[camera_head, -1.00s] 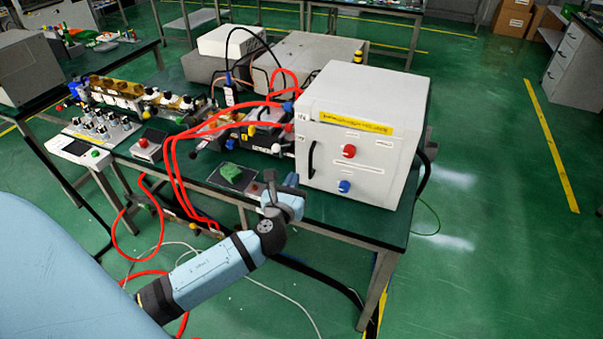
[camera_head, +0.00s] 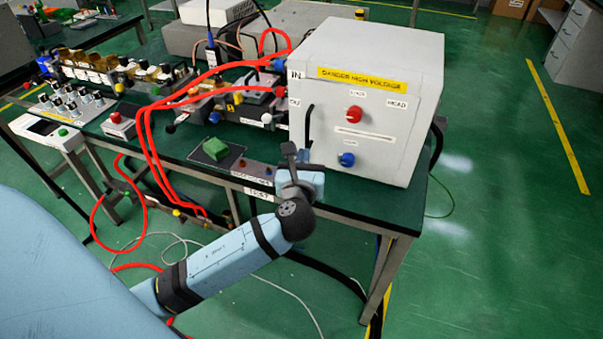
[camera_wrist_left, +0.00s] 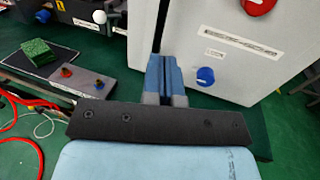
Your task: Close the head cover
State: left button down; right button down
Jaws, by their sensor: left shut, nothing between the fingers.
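The head cover appears to be the white front panel (camera_head: 375,115) of a large white box. It has a black bar handle (camera_head: 308,127) near its left edge, a red knob (camera_head: 355,115) and a blue knob (camera_head: 346,159). I cannot tell whether the panel stands ajar. My left gripper (camera_head: 288,150) is shut and empty, just left of and below the handle. In the left wrist view the closed blue fingers (camera_wrist_left: 164,75) point along the panel's left edge, with the blue knob (camera_wrist_left: 205,76) to their right; contact is unclear. My right gripper is not in view.
A green block (camera_head: 214,147) on a dark pad and a small control plate (camera_head: 252,171) lie left of the gripper on the dark green table (camera_head: 340,195). Red cables (camera_head: 148,130) hang over the front edge. The floor right of the table is clear.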

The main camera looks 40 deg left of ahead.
aim_at(306, 132)
pick_arm(q)
jog(key=x, duration=0.5)
jog(key=shift+w+a, duration=0.35)
jog(key=shift+w, duration=0.25)
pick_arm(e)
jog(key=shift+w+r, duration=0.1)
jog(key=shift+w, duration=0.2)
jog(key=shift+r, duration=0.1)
pick_arm(q)
jog(key=shift+w+a+r+h+p, duration=0.2)
jog(key=shift+w+r+h+p, duration=0.1)
jog(key=shift+p, duration=0.1)
jog(key=shift+w+a+m+t+h+p, duration=0.25)
jog(key=shift+w+m+t+h+p, duration=0.05)
jog(key=shift+w+m+p, duration=0.15)
jog(key=shift+w+a+f, duration=0.1)
jog(key=shift+w+a, duration=0.05)
jog(key=shift+h, duration=0.3)
jog(key=shift+a, duration=0.1)
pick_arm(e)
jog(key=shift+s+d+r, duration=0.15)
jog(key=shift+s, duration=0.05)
